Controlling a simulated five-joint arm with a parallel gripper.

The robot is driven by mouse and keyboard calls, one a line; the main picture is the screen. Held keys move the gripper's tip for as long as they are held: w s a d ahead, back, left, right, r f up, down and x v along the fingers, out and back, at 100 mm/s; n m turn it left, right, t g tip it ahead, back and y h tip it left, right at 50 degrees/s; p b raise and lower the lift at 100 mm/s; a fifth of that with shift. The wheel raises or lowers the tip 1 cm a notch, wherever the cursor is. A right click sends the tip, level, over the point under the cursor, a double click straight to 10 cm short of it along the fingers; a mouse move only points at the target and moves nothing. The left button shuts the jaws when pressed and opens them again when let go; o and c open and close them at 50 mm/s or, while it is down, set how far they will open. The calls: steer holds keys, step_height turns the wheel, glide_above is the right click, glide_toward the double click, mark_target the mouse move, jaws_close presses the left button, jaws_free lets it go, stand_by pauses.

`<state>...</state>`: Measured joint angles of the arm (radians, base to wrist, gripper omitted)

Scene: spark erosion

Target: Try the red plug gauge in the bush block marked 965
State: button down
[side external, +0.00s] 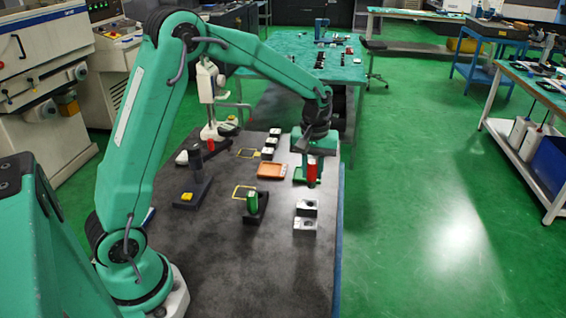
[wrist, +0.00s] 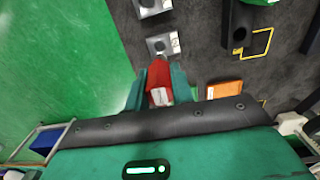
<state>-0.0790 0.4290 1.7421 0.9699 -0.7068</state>
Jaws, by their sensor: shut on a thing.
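My gripper (side external: 309,160) is shut on the red plug gauge (side external: 312,174), which hangs roughly upright above the right side of the dark table. In the wrist view the gauge (wrist: 158,72) sits between my two green fingers (wrist: 159,88). Two grey bush blocks with round bores stand on the table nearer the camera: one block (side external: 306,208) and another just in front of it (side external: 304,225). In the wrist view they are the closer block (wrist: 163,45) and the farther block (wrist: 149,8). The gauge is apart from both. Their markings are too small to read.
A green gauge (side external: 252,201) stands in a black holder left of the blocks. An orange tray (side external: 270,171) and several small black-and-white blocks (side external: 268,154) lie behind. A black stand with a yellow button (side external: 187,196) is at left. The table's front right is clear.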

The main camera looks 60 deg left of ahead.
mark_target(312, 179)
steer(key=shift+f, duration=0.1)
steer(key=shift+f, duration=2.6)
steer(key=shift+f, duration=0.45)
stand_by(0.5)
steer(key=shift+r, duration=0.1)
steer(key=shift+r, duration=1.45)
steer(key=shift+r, duration=0.3)
steer(key=shift+r, duration=0.4)
steer(key=shift+r, duration=0.3)
